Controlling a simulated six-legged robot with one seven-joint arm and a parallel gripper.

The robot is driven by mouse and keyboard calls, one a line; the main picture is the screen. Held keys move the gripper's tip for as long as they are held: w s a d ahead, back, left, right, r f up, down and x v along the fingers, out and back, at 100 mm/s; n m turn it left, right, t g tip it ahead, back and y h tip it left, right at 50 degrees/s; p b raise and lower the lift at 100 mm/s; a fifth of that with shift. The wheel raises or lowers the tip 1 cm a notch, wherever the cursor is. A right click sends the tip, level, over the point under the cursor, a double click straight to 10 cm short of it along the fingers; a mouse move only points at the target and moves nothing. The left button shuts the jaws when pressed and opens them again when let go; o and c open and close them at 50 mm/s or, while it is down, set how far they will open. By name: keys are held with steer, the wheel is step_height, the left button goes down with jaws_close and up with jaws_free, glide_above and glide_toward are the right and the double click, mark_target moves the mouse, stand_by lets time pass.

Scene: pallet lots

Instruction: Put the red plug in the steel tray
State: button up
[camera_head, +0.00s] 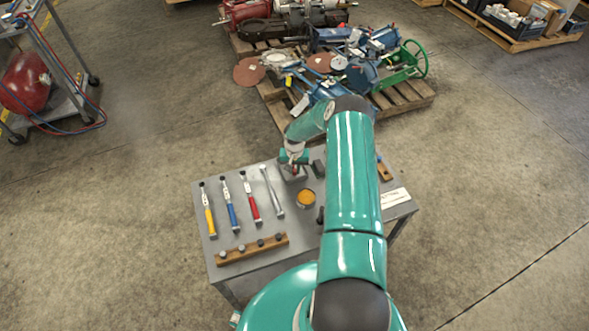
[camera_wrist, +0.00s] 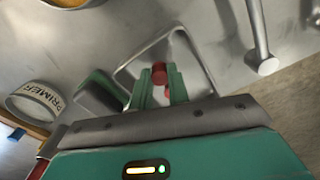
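My gripper (camera_wrist: 160,85) has its two green fingers closed around the red plug (camera_wrist: 158,73), whose round end shows between the fingertips in the wrist view. The steel tray (camera_wrist: 125,72) is a small square tray with a raised rim, and the fingers and plug are over its opening. Whether the plug touches the tray floor cannot be told. In the head view my gripper (camera_head: 292,158) is over the tray (camera_head: 288,178) at the bench's far edge, partly hiding it.
A dark green block (camera_wrist: 100,92) stands beside the tray. A can with orange contents (camera_head: 306,197) stands nearer me. A PRIMER-labelled ring (camera_wrist: 38,100) shows in the wrist view.

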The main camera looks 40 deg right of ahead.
mark_target(295, 171)
steer(key=o, duration=0.3)
steer(key=shift+f, duration=0.15)
step_height(295, 171, up, 12)
steer(key=shift+r, duration=0.15)
stand_by(0.4)
